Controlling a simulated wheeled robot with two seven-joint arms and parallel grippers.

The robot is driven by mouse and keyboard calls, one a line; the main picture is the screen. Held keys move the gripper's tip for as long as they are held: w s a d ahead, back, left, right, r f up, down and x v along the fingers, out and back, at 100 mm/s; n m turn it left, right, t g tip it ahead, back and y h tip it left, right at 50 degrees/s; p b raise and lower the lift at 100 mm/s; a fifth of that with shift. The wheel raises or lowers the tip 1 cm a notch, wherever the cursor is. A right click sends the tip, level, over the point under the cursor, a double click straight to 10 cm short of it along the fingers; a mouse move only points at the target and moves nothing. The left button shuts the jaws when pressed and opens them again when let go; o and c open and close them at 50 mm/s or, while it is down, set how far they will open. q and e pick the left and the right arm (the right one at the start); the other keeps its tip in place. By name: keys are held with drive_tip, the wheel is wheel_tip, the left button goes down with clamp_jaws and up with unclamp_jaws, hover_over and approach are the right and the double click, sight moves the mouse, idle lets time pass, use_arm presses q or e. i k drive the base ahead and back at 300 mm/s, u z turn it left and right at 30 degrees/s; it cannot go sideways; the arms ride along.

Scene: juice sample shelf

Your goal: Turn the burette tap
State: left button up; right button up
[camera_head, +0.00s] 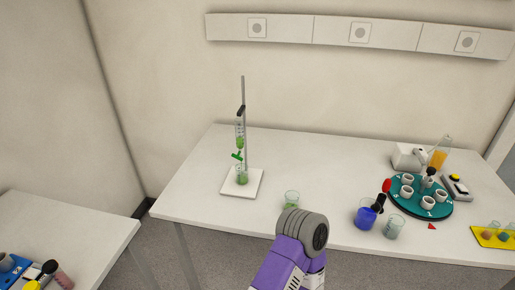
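The burette (240,131) stands upright, clamped to a thin rod (244,95) on a white base plate (228,184) at the table's left. Its green tap (237,155) sits below the glass tube; the handle's exact angle is too small to tell. A small beaker with green liquid (242,177) stands on the base plate under the tap. A purple and grey arm link of mine rises from the bottom middle, well to the right of the burette and apart from it. Neither gripper can be seen.
A glass with some green liquid (291,198) stands just behind my arm. A blue flask (365,216), a clear beaker (393,228) and a teal round rack (433,211) with white cups crowd the right. The table (200,205) is clear around the base plate.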

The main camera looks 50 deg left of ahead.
sight(237, 156)
drive_tip(key=u, duration=1.55)
